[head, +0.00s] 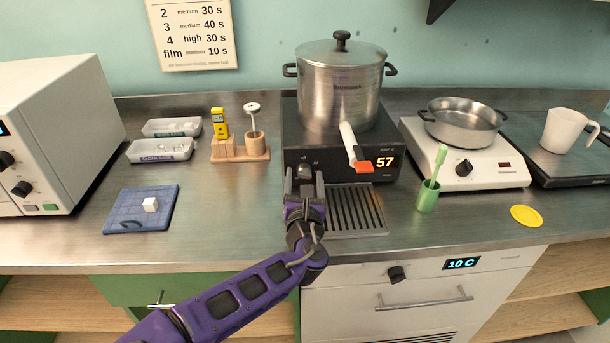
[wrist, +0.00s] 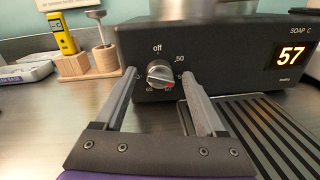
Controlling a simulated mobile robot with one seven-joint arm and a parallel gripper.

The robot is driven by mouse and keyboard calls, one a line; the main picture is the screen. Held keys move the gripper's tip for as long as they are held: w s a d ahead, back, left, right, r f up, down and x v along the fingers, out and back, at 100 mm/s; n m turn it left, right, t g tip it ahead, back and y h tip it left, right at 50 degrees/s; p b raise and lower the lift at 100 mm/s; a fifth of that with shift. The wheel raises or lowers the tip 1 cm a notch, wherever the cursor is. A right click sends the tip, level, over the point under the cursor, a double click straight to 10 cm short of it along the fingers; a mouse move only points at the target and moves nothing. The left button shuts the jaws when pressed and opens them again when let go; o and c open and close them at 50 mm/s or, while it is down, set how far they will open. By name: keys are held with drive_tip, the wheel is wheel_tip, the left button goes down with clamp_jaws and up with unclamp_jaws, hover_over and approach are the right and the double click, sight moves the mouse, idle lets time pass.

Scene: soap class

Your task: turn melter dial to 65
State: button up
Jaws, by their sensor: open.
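The melter (head: 338,150) is a black base under a lidded steel pot, and its orange display (wrist: 291,55) reads 57. Its dial (wrist: 160,72) is a silver knob on a dark front panel, with "off" above it and 50 at upper right. A red mark shows at the knob's lower right; the lower numbers are too small or partly covered to read surely. My gripper (wrist: 159,78) is open, one finger on each side of the dial, with no clear contact visible. In the head view my gripper (head: 304,182) stands at the melter's left front and mostly hides the dial.
A slotted drip tray (head: 356,209) lies right of my gripper. The pot's spout (head: 354,148) with a red-orange tip hangs above it. A wooden holder (head: 240,149) stands left, a green cup (head: 428,196) and hot plate (head: 464,155) right.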

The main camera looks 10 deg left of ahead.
clamp_jaws()
idle(0.3)
drive_tip(key=shift+r+m, duration=0.1)
drive_tip(key=shift+m, duration=0.3)
drive_tip(key=m+p, duration=0.1)
drive_tip(key=m, duration=0.3)
drive_tip(key=shift+r+m, duration=0.1)
drive_tip(key=shift+m, duration=0.2)
drive_tip(key=m+p, duration=0.1)
drive_tip(key=m, duration=0.3)
drive_tip(key=shift+g, duration=0.3)
drive_tip(key=m, duration=0.4)
drive_tip(key=shift+w+m+y, duration=0.1)
drive_tip(key=shift+m+y, duration=0.2)
drive_tip(key=m, duration=0.4)
drive_tip(key=shift+d+m+y, duration=0.1)
drive_tip(key=shift+m+y, duration=0.2)
drive_tip(key=shift+r+m, duration=0.1)
drive_tip(key=shift+m, duration=0.2)
